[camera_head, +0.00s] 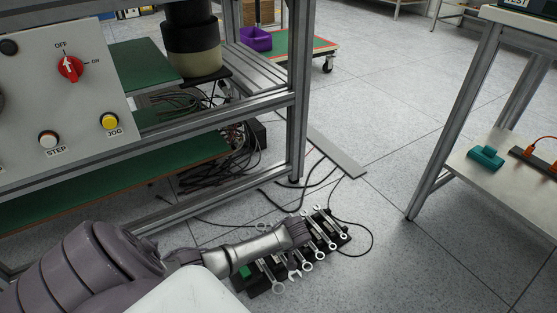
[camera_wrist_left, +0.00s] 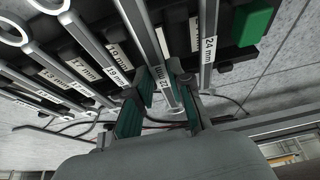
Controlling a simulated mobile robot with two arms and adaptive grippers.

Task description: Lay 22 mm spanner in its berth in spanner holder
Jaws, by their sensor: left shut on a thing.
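The black spanner holder (camera_head: 251,290) lies on the floor with several steel spanners in a row. It also shows in the left wrist view (camera_wrist_left: 270,45), with size labels beside the spanners. My left gripper (camera_head: 298,233) is over the row in the head view. In the left wrist view its green-padded fingers (camera_wrist_left: 164,92) are shut on the shaft of the 22 mm spanner (camera_wrist_left: 142,35). This shaft lies between the 19 mm spanner (camera_wrist_left: 95,48) and the 24 mm spanner (camera_wrist_left: 208,50). I cannot tell whether it rests in its berth or is just above. My right gripper is out of view.
A metal frame bench with a control panel (camera_head: 60,110) stands at the left, its post close behind the holder. Black cables (camera_head: 330,180) lie on the floor around the holder. A second bench (camera_head: 500,180) stands at the right.

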